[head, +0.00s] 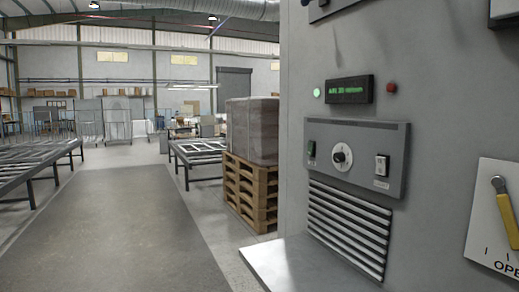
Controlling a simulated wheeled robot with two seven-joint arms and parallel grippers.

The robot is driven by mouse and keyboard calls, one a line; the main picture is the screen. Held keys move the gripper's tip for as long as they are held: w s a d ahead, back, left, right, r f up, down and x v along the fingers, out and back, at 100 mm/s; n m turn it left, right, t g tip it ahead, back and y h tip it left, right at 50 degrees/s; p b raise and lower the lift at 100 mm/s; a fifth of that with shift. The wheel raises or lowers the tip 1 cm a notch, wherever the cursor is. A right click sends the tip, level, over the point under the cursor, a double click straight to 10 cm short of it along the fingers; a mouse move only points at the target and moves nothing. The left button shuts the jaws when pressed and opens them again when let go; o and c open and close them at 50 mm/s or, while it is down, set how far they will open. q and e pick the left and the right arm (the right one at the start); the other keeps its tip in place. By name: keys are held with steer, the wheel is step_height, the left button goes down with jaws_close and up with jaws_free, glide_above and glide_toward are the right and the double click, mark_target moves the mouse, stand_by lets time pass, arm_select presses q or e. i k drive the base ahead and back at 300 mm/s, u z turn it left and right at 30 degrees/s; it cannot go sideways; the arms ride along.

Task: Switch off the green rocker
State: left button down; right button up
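The green rocker (311,150) is a small dark green switch at the left end of a grey control panel (370,133) on the tall grey cabinet (440,100). Its on or off position is too small to tell. A round dial (341,157) sits to its right, and a white rocker (382,165) sits near the panel's right end. Neither of my grippers shows in the head view.
Above the panel are a lit green lamp (317,93), a display with green text (348,90) and a red button (391,87). Vents (345,225) and a grey ledge (285,262) lie below. A yellow-handled lever (505,215) is at right. Open floor (120,225) lies left.

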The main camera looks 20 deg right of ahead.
mark_target(310, 152)
steer(key=z, duration=0.45)
steer(key=i, duration=1.2)
steer(key=z, duration=0.9)
